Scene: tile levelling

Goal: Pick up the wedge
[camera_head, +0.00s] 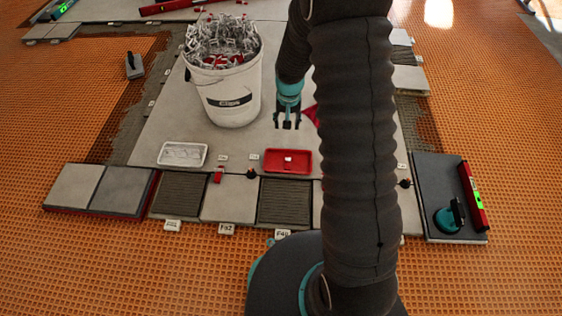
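My gripper (287,121) is a small black two-fingered end below a teal wrist, over the pale tiles right of the bucket. Its fingers look apart, with pale tile showing between them. I cannot make out a separate wedge between them. A small red piece (218,175) stands at a tile joint in front of the bucket and may be a wedge. A red shape (311,116) just right of my gripper is partly hidden by my arm; I cannot tell what it is. A red tray (287,168) nearer the camera holds a small white item (289,159).
A white bucket (231,101) full of white clips, with some red pieces, stands left of my gripper. A white tray (183,163) lies in front of it. A suction cup (449,217) and a red level (473,195) lie at right. My arm hides the centre right.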

